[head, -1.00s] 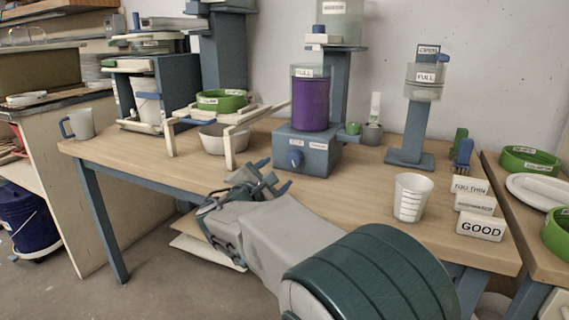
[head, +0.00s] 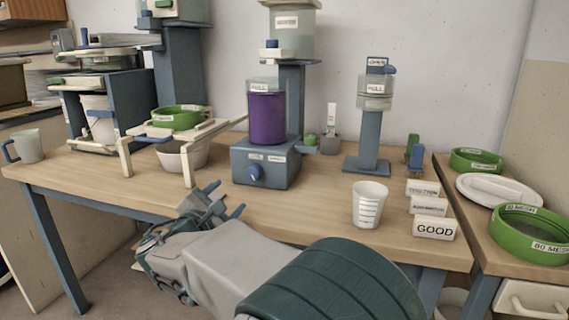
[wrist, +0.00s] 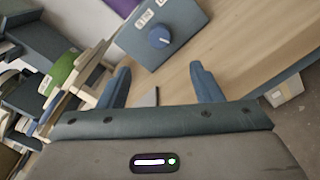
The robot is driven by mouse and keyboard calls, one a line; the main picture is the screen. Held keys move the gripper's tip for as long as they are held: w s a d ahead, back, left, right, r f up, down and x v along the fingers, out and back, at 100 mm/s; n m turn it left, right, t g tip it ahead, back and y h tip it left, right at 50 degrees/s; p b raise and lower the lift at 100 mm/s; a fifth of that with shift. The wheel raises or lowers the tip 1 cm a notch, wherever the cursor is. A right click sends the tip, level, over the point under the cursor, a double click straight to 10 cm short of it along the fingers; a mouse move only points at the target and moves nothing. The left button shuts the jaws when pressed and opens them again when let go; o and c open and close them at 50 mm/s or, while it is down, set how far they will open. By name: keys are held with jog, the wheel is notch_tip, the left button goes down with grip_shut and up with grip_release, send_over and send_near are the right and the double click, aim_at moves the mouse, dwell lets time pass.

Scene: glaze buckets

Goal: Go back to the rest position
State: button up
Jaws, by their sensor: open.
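My gripper (head: 222,206) is at the front edge of the wooden table, left of the middle in the head view. Its two blue fingers are apart with nothing between them, as the wrist view (wrist: 160,88) also shows. The blue-grey base with a round knob (head: 266,163) stands on the table beyond my gripper, apart from it, and bears a purple-filled container (head: 267,118) labelled FULL. The base also shows in the wrist view (wrist: 178,22), above the fingers.
A white measuring cup (head: 369,205) and label blocks, one reading GOOD (head: 434,228), stand on the right of the table (head: 310,210). A cream rack (head: 130,160) with a green sieve (head: 179,117) and a bowl (head: 183,158) stands left. A mug (head: 26,147) is at the far left.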

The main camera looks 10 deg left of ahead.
jog(key=d+r+m+g+h+p, duration=0.2)
jog(key=d+m+p, duration=0.15)
jog(key=d, duration=0.45)
jog(key=w+d+r+m+g+h+p, duration=0.1)
jog(key=d+r+m+g+p, duration=0.2)
jog(key=d, duration=0.5)
jog(key=d+r+m+g+h+p, duration=0.25)
jog(key=d+p, duration=0.25)
jog(key=d, duration=0.4)
jog(key=s+d+r+m+g+y+p, duration=0.25)
jog(key=s+d+m+g+p, duration=0.25)
jog(key=s+d+m+p, duration=0.5)
jog(key=s+d+r+m+g+y+p, duration=0.1)
jog(key=s+d+r+m+y+p, duration=0.1)
jog(key=s+d+r+m+p, duration=0.1)
jog(key=s+d+r+m+g+y+p, duration=0.1)
jog(key=s+d+r+m+y+p, duration=0.1)
jog(key=s+r+m+p, duration=0.3)
jog(key=s+d+p, duration=0.1)
jog(key=s+p, duration=0.2)
jog(key=s, duration=0.2)
jog(key=shift+d+y, duration=0.3)
